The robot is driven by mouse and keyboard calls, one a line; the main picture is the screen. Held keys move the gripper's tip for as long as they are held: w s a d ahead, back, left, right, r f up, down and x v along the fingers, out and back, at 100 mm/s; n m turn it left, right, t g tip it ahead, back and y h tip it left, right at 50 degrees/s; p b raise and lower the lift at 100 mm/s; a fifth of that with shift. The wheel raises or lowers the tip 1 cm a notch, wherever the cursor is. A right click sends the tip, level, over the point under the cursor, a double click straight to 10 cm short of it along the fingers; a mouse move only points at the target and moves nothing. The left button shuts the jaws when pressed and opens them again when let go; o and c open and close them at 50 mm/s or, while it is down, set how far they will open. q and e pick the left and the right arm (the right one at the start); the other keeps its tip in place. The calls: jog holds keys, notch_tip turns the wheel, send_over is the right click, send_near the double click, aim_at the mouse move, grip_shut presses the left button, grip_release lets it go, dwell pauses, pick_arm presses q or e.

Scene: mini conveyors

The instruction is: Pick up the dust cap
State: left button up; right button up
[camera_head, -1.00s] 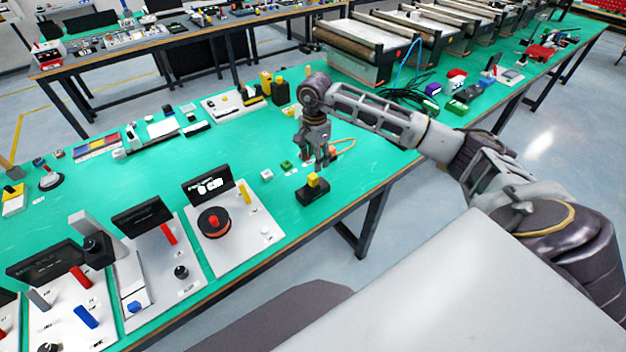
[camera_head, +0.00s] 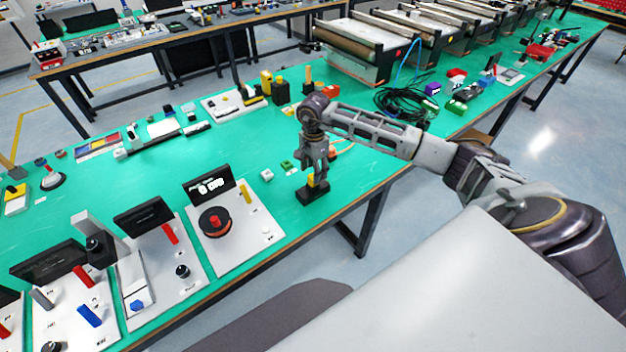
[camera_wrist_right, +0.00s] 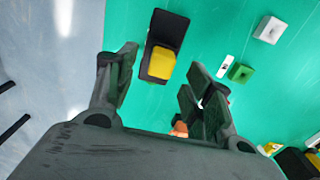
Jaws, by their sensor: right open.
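A small yellow block (camera_head: 318,183), likely the dust cap, sits on a black base (camera_head: 312,194) near the front edge of the green table. My right gripper (camera_head: 317,172) points down just above it and partly hides it in the head view. In the right wrist view, the yellow block (camera_wrist_right: 162,63) and its black base (camera_wrist_right: 168,30) lie between the spread fingers of my right gripper (camera_wrist_right: 160,68). The fingers are open and hold nothing. I cannot tell whether they touch the block. My left gripper is out of view.
A white block (camera_head: 267,174) and a green block (camera_head: 287,165) lie left of the gripper; an orange item (camera_wrist_right: 180,127) is by one finger. A white panel with a red-topped dial (camera_head: 214,222) stands to the left. Black cables (camera_head: 405,103) lie farther back right.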

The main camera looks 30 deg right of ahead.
jog(key=shift+f+p, duration=0.45)
jog(key=shift+f, duration=1.45)
jog(key=shift+a, duration=0.1)
jog(key=shift+w, duration=0.1)
jog(key=c, duration=1.1)
